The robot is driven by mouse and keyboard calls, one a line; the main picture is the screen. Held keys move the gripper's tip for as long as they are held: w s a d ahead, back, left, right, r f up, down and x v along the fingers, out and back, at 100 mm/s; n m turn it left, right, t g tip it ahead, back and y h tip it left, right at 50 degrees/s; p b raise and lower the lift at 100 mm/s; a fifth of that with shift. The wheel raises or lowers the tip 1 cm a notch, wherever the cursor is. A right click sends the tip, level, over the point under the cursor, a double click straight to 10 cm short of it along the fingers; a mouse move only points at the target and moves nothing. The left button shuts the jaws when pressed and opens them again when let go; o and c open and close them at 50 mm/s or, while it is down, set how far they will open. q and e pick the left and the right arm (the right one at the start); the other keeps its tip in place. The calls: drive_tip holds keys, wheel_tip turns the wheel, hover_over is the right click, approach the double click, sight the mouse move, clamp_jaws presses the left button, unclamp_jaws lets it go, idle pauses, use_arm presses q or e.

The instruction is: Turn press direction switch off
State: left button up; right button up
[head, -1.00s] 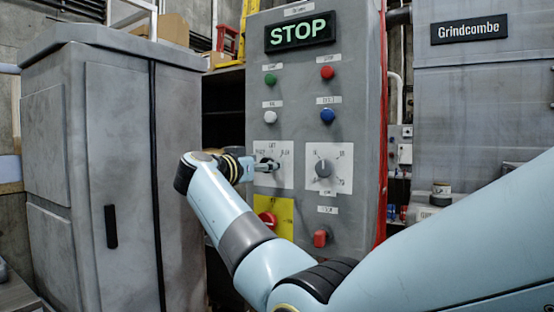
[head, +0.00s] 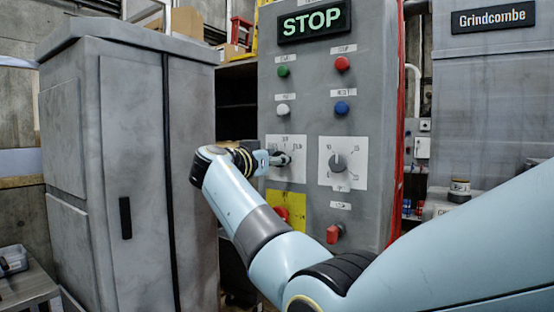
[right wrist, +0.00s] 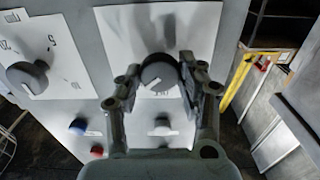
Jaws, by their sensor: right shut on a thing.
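The press direction switch is a dark round knob (right wrist: 158,72) on a white label plate (right wrist: 210,22), in the middle left of the grey control panel. My right gripper (head: 281,160) reaches it from the left side of the panel in the head view. In the right wrist view, the two fingers of this gripper (right wrist: 160,78) sit on either side of the knob and are shut on it. The knob's white pointer mark slants toward the lower left there. My left gripper is not in view.
A second dial (head: 338,162) is right of the switch. Green (head: 283,71), red (head: 342,63), white (head: 283,109) and blue (head: 342,108) buttons are above. A red switch on yellow (head: 283,213) and a red knob (head: 334,233) are below. A grey cabinet (head: 120,180) stands left.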

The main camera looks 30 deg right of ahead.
drive_tip(key=shift+w+a+n+b, duration=0.1)
drive_tip(key=shift+n+b, duration=0.95)
drive_tip(key=shift+n, duration=3.75)
drive_tip(key=o, duration=1.1)
